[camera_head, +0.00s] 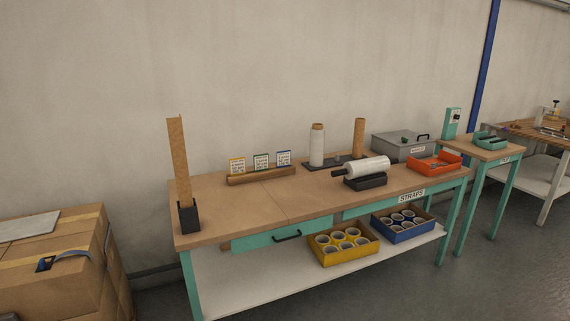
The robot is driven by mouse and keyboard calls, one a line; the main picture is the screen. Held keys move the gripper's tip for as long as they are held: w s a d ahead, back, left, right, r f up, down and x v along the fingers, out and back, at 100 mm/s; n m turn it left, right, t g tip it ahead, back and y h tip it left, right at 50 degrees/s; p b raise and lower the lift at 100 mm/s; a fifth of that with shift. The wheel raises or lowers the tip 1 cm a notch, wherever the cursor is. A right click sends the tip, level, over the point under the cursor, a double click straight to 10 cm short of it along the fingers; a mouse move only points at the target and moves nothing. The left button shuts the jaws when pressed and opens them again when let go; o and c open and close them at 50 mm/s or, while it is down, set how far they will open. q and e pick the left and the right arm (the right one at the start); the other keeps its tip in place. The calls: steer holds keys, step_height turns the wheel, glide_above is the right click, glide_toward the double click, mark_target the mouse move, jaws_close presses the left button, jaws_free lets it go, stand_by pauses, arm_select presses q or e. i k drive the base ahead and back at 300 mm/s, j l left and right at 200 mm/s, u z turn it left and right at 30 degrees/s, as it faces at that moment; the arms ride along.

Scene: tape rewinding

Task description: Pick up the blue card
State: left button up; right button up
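The cards carry small print that is too small to read. Neither of my grippers shows in the head view.
The workbench (230,203) has bare top in front of the holder. A cardboard post in a black base (188,216) stands at its left end. A roll dispenser (365,181), orange tray (434,164) and grey box (396,148) are to the right. Cartons (60,285) stand at left.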

mark_target(283, 158)
steer(key=i+l+u, duration=0.1)
steer(key=u, duration=0.35)
steer(key=i+l+u, duration=0.1)
steer(key=l+u, duration=0.15)
steer(key=u, duration=0.15)
steer(key=l+u, duration=0.2)
steer(key=u, duration=0.25)
